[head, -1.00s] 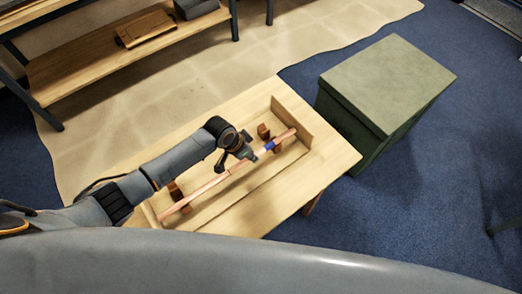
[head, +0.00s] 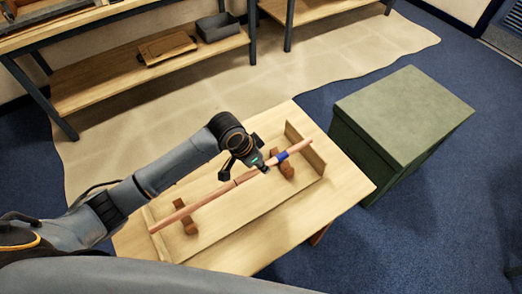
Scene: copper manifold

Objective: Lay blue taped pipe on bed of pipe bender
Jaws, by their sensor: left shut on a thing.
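The copper pipe with blue tape (head: 280,157) runs diagonally over a shallow wooden tray (head: 247,221) with upright end boards. My left gripper (head: 262,167) is shut on the pipe, just left of the tape. No pipe bender can be made out for sure. My right gripper is not in view.
The tray sits on a light wooden table (head: 340,190). A green box (head: 405,110) stands to its right. Shelving (head: 85,85) at the back holds a wooden board (head: 167,48) and a grey bin (head: 218,27). Blue carpet lies open at the right.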

